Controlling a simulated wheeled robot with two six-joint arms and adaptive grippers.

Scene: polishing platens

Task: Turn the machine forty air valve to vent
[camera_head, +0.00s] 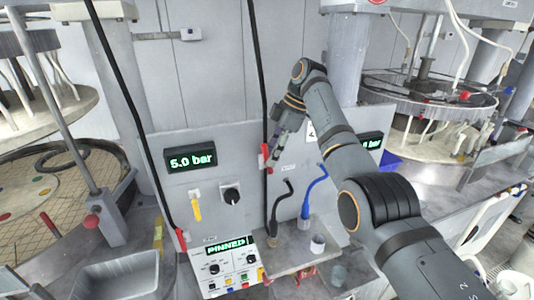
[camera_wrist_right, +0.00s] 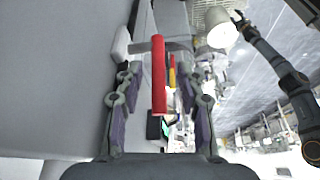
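A red valve handle (camera_head: 265,154) sits on a black hose line on the grey panel in the head view. My right gripper (camera_head: 272,150) is right beside it, partly hidden by its own arm. In the right wrist view the red handle (camera_wrist_right: 158,75) stands upright between the two fingers of my right gripper (camera_wrist_right: 160,115). The fingers are open, with a gap on both sides of the handle. A second red valve handle (camera_head: 181,239) hangs lower left. My left gripper (camera_wrist_right: 240,22) seems to be at the tip of the dark arm in the wrist view; its fingers are too small to read.
The panel has a display reading 5.0 bar (camera_head: 191,159), a black knob (camera_head: 231,194) and a yellow lever (camera_head: 196,208). A small shelf (camera_head: 290,262) holds a cup and hoses. Another display (camera_head: 371,140) is partly hidden behind my arm.

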